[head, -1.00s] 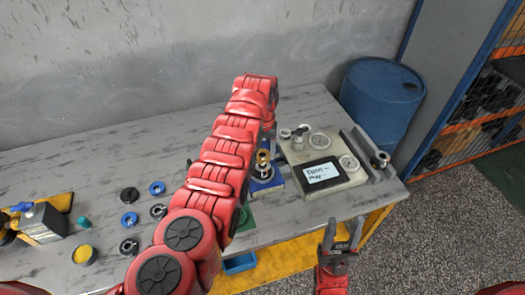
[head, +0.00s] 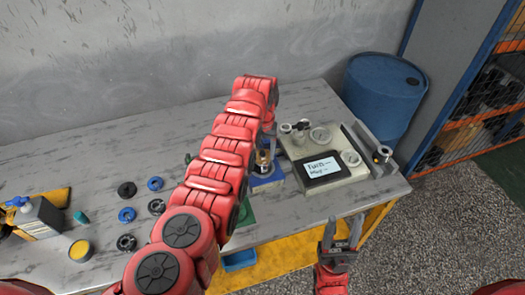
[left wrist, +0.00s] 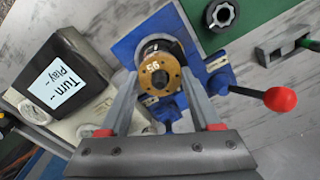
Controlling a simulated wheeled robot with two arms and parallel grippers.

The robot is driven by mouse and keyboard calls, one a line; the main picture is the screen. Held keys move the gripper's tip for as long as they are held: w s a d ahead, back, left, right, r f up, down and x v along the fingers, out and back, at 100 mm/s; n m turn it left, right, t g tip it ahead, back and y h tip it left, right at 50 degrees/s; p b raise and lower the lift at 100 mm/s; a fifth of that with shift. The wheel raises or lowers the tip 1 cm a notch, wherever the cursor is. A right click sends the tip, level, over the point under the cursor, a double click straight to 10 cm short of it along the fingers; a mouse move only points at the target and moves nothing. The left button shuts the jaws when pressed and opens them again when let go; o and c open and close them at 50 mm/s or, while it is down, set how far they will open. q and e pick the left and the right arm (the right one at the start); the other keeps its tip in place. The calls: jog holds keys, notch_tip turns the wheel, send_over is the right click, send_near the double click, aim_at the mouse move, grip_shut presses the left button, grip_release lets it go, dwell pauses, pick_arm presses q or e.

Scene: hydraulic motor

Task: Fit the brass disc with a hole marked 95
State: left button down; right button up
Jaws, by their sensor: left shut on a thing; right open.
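The brass disc (left wrist: 162,76) has a central hole and small holes around it, and its marking reads upside down in the left wrist view, apparently 95. My left gripper (left wrist: 159,84) is shut on it, one finger at each side. The disc is over a dark round part with a pale rim in a blue fixture (left wrist: 217,105); whether it is seated I cannot tell. In the head view the fixture (head: 268,181) is partly behind my left arm, and a small brass patch shows above it. My right gripper (head: 345,234) is open and empty before the bench's front edge.
A red-knobbed lever (left wrist: 279,98) sticks out from the fixture. A tester with a display (head: 322,171) stands to its right. Black and blue rings (head: 127,190), a yellow-topped tin (head: 80,250) and a bottle (head: 40,218) are on the left. A blue barrel (head: 383,92) stands behind.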

pick_arm(q)
jog(key=shift+f+b, duration=0.45)
dwell(0.3)
grip_release()
dwell(0.4)
jog(key=shift+r, duration=0.15)
jog(key=shift+r+p, duration=0.85)
jog(key=shift+r, duration=0.45)
jog(key=shift+r+p, duration=0.35)
jog(key=shift+r, duration=2.55)
